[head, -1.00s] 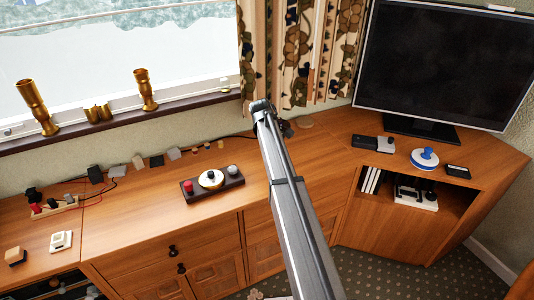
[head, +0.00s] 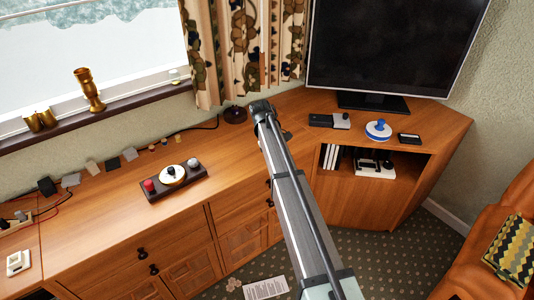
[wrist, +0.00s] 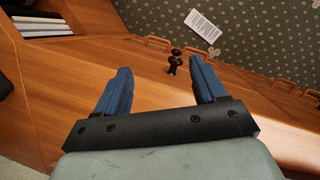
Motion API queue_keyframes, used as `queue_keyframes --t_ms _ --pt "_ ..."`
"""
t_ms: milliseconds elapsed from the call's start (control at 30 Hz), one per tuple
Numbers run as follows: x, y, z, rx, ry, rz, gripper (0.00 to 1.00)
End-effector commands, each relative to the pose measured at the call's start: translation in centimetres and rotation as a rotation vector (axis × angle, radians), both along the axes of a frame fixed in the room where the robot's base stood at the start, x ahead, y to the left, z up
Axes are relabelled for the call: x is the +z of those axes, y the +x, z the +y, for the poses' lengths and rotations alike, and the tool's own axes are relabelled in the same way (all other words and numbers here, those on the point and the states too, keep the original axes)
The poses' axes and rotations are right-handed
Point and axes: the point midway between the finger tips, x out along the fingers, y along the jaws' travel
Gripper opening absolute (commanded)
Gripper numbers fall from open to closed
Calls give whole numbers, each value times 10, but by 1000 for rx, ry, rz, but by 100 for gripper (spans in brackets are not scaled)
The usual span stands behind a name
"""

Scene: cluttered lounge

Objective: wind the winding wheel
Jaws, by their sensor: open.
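A blue-and-white round piece with a raised blue knob (head: 378,130) sits on the corner cabinet in front of the television. A white disc with a dark centre knob (head: 173,174) sits on a dark base between a red knob and a grey knob, on the long sideboard. I cannot tell for sure which is the winding wheel. My gripper (wrist: 160,63) is open and empty in the wrist view, its two blue fingers apart. In the head view the arm's end is above the cabinet tops, between both pieces and touching neither; the fingers are hidden there.
The television (head: 395,45) stands at the back right. A dark-and-grey device (head: 329,121) and a small black box (head: 409,139) flank the blue piece. A curtain (head: 245,50) hangs close behind my arm's end. Small blocks and cables line the sideboard's left.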

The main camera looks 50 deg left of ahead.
Motion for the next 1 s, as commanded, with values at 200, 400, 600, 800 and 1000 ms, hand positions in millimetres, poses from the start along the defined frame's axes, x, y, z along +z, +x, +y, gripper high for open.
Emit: queue_keyframes --t_ms 200,400,600,800,1000 --pt "-4 8 -10 -21 5 0 71" --pt "-4 10 -11 -25 6 0 71" --pt "-4 10 -11 -24 5 0 71" --pt "-4 9 -10 -24 5 0 71" --pt "-4 10 -10 -79 18 -14 71"
